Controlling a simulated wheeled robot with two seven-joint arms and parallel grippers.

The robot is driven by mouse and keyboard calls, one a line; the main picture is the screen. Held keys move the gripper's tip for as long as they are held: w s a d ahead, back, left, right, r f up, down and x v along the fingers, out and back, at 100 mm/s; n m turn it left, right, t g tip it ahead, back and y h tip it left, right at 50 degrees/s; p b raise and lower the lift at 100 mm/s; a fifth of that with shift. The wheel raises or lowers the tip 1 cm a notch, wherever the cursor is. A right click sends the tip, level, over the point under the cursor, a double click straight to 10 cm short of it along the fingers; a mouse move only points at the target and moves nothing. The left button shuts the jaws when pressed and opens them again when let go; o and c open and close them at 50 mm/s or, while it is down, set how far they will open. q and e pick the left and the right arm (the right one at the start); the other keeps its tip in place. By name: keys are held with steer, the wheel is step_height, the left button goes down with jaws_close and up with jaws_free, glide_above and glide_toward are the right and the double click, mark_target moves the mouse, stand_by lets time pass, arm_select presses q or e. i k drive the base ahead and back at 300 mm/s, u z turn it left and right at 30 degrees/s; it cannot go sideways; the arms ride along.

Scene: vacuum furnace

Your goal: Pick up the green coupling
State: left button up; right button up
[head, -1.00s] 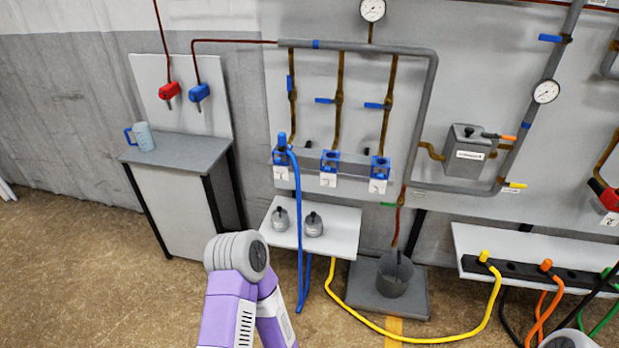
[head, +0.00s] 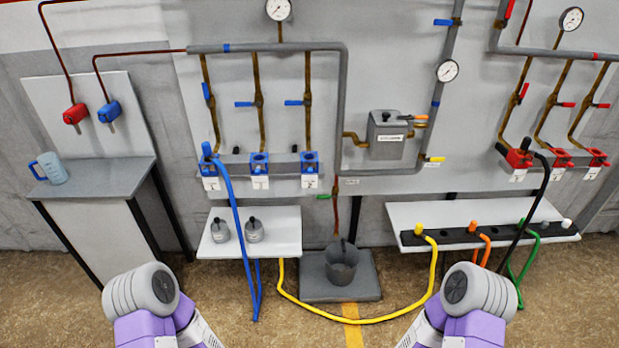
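The green coupling (head: 522,223) sits in the black rack (head: 452,237) on the right white shelf, between the orange coupling (head: 473,227) and the white one (head: 567,223). It is small here and partly hidden by the black hose in front of it. Its green hose (head: 522,264) hangs down over the shelf's front edge. Only links of my two arms show at the bottom, left and right of centre. Neither gripper is in view.
A yellow coupling (head: 419,229) stands at the rack's left end. A black hose (head: 533,205) runs from a red port (head: 519,157) down past the rack. The floor before the right shelf is mostly clear.

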mark_target(522, 219)
steer(key=z, duration=1.15)
steer(key=i, duration=2.2)
steer(key=z, duration=0.95)
steer(key=i, duration=1.2)
steer(key=z, duration=0.15)
